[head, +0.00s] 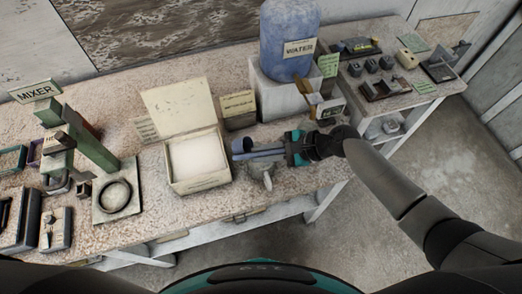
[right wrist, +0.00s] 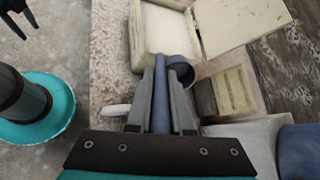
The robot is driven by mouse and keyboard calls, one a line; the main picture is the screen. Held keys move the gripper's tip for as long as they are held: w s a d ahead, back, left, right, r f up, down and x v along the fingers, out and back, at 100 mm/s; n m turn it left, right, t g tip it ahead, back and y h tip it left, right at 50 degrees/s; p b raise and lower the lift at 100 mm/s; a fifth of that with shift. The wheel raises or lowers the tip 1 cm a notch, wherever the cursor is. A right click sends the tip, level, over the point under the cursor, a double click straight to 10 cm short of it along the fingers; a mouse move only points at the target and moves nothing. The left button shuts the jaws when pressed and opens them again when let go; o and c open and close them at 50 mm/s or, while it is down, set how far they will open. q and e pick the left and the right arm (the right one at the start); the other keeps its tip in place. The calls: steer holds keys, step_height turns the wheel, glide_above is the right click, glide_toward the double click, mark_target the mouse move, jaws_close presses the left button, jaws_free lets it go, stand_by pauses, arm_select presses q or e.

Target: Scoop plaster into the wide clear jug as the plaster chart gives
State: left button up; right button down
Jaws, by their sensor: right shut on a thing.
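My right gripper (head: 283,150) is shut on the handle of a blue scoop (head: 243,147), held over the table. I cannot see into the cup. An open cream box (head: 200,186) of white plaster (head: 195,157) stands just left of the scoop, its lid raised. I cannot make out a wide clear jug or tell which card is the plaster chart.
A small pale grey object (head: 266,178) sits under the right gripper. Behind are a blue water container (head: 288,45) on a pale block and a small labelled box (head: 238,110). The green mixer (head: 92,140) stands left. Table (head: 240,200) is bare in front of the box.

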mark_target(253, 153)
steer(key=shift+a+r+h+p, duration=0.35)
steer(key=shift+r+h+p, duration=0.35)
steer(key=shift+p, duration=1.25)
steer(key=shift+w+a+r+p, duration=0.1)
steer(key=shift+w+r+p, duration=0.05)
steer(key=shift+r+p, duration=0.15)
steer(key=shift+a+g+h, duration=0.15)
steer(key=shift+g+h, duration=0.15)
steer(key=shift+h, duration=0.1)
steer(key=shift+w+a+r+h, duration=0.1)
steer(key=shift+a+r+h, duration=0.2)
steer(key=shift+r+h, duration=0.3)
steer(key=shift+a+r+h, duration=0.25)
steer(key=shift+r+h, duration=0.25)
steer(key=shift+r, duration=0.05)
steer(key=shift+a+r+g+h, duration=0.4)
steer(key=shift+a+r+h, duration=0.1)
steer(key=shift+r+h, duration=0.45)
steer(key=h, duration=0.1)
steer(key=a+r+h, duration=0.1)
steer(key=h, duration=0.1)
steer(key=a+r+h, duration=0.1)
steer(key=shift+w+r+g+h, duration=0.25)
steer(key=shift+g+h, duration=0.1)
steer(key=shift+g, duration=0.05)
